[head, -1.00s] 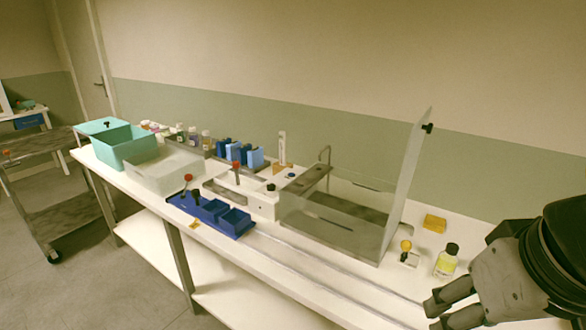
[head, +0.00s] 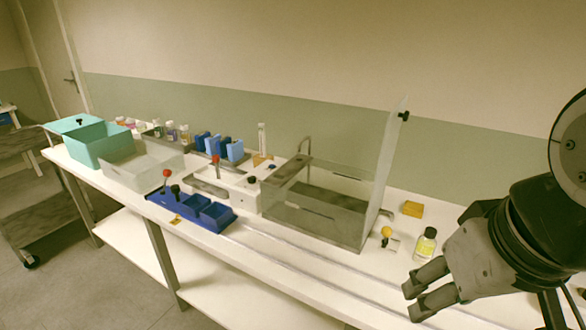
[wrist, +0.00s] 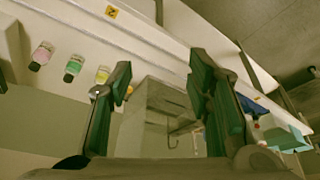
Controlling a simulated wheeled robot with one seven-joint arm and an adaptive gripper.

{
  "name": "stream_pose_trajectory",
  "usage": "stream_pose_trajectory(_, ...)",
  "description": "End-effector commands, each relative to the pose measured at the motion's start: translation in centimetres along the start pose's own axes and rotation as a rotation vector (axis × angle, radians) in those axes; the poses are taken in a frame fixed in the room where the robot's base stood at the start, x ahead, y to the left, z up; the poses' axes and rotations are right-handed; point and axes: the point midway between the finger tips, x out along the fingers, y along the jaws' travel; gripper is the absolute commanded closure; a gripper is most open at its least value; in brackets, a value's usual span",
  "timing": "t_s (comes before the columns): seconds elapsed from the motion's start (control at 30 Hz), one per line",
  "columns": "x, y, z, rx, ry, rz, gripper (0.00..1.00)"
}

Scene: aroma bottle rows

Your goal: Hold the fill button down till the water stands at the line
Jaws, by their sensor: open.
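My gripper (head: 412,300) is open and empty at the front right of the bench in the head view. Its two fingers stand apart in the wrist view (wrist: 160,68). A clear upright measuring tube (head: 262,139) stands behind a white box (head: 240,190) with a dark knob (head: 252,180) on top. A small dark piece (head: 272,166) lies beside the tube. I cannot tell which of these is the fill button. The water and the line are too small to make out. My gripper is far to the right of them and touches nothing.
A basin (head: 335,235) with a tap (head: 305,146) and a tall clear panel (head: 386,165) stand between. A yellow-ball lever (head: 386,231), yellow bottle (head: 425,245) and yellow block (head: 412,208) are near my gripper.

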Motion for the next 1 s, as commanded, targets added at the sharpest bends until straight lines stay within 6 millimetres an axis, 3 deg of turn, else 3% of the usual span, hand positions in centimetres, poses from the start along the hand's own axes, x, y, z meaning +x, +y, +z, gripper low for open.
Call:
stream_pose_trajectory(0.4, 0.00, 0.00, 0.00, 0.000, 0.000, 0.000, 0.54)
stream_pose_trajectory(0.47, 0.00, 0.00, 0.00, 0.000, 0.000, 0.000, 0.66)
stream_pose_trajectory(0.6, 0.00, 0.00, 0.00, 0.000, 0.000, 0.000, 0.97)
stream_pose_trajectory(0.63, 0.00, 0.00, 0.00, 0.000, 0.000, 0.000, 1.00)
stream_pose_trajectory(1.0, 0.00, 0.00, 0.00, 0.000, 0.000, 0.000, 1.00)
